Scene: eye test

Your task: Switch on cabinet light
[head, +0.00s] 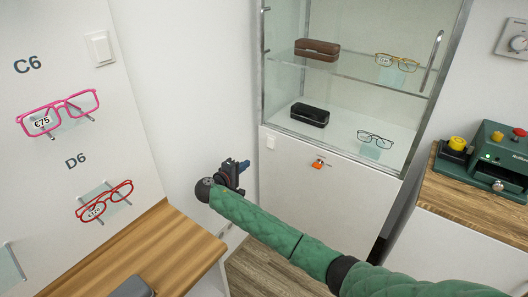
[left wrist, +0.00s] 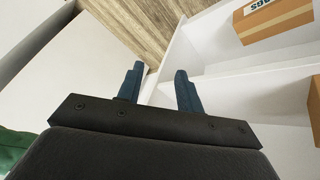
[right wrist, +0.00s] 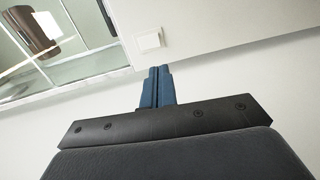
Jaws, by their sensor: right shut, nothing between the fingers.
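The glass-fronted cabinet (head: 345,75) stands at the back in the head view. A small white switch (head: 270,143) is on its white lower panel, near the left edge just under the glass. The switch also shows in the right wrist view (right wrist: 150,40), ahead of the fingers and slightly left of them. My right gripper (head: 243,163) is shut and empty, below and left of the switch in the head view; its closed fingers (right wrist: 158,70) appear apart from the switch. My left gripper (left wrist: 157,66) is open and empty, seen only in its wrist view. I cannot tell whether the cabinet is lit.
Another white switch (head: 100,48) is on the left display wall, above pink glasses (head: 58,112). An orange-handled key or lock (head: 318,164) sits on the cabinet panel. A wooden counter (head: 145,255) is at left; a green machine (head: 497,155) stands at right.

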